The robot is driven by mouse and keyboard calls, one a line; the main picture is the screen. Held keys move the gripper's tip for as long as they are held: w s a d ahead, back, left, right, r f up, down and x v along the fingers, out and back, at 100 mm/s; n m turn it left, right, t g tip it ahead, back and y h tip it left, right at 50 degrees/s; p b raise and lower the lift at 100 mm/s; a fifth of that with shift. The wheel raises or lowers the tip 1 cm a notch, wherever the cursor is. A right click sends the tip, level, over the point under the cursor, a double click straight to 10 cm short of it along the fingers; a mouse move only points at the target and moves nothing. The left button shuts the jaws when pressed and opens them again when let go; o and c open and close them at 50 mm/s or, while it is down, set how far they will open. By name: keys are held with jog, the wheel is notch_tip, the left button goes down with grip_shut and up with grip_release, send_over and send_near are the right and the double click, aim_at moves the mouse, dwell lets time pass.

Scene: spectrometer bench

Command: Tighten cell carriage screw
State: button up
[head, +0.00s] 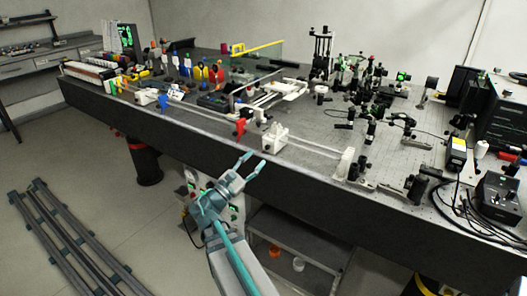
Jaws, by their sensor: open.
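My gripper (254,161) is open and empty, in front of the optical bench's near side face. Its two teal fingers point up and to the right, below the bench's top edge. A white carriage-like block (275,137) sits on a pale rail (312,148) along the front of the bench, above and slightly right of my fingertips. I cannot tell for sure that it is the cell carriage. A red part (240,127) stands on the rail to its left. No screw can be made out at this size. My gripper appears apart from all of these.
The dark bench (320,182) carries many optical mounts at the back right. Cables and a control box (497,192) crowd its right end. Below it is a grey shelf (300,250) with an orange cup (274,251). Floor rails (62,235) lie at left.

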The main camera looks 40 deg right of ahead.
aim_at(266, 149)
jog(key=shift+x, duration=2.6)
jog(key=shift+c, duration=0.3)
grip_shut()
